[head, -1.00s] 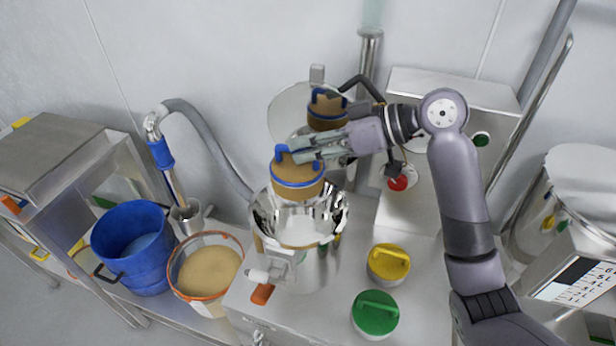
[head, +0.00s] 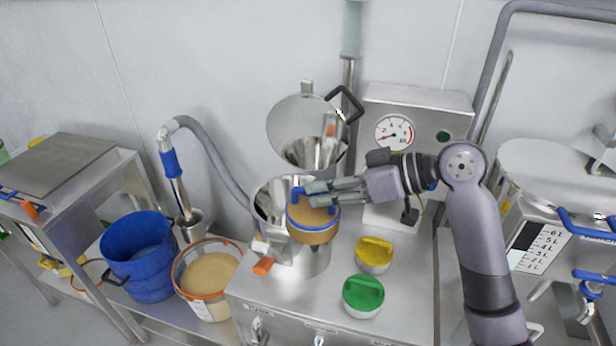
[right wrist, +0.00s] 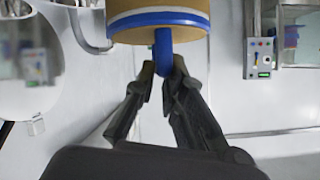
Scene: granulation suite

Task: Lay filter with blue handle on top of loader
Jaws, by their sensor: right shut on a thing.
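The filter, a tan cylinder with a blue rim and blue handle (head: 313,224), hangs from my right gripper (head: 318,194). The fingers are shut on its handle, which also shows between the fingertips (right wrist: 163,68) in the right wrist view. The loader (head: 268,205) is a shiny steel vessel with an open top. In the head view the filter overlaps the front right of its rim and hides part of the opening; I cannot tell whether they touch. My left gripper is not in view.
A round steel lid (head: 297,108) stands open behind the loader. Yellow (head: 374,251) and green (head: 363,292) caps are on the bench to the right. A gauge cabinet (head: 420,105) stands behind. A tan-filled bucket (head: 205,300) and a blue bucket (head: 137,265) stand left.

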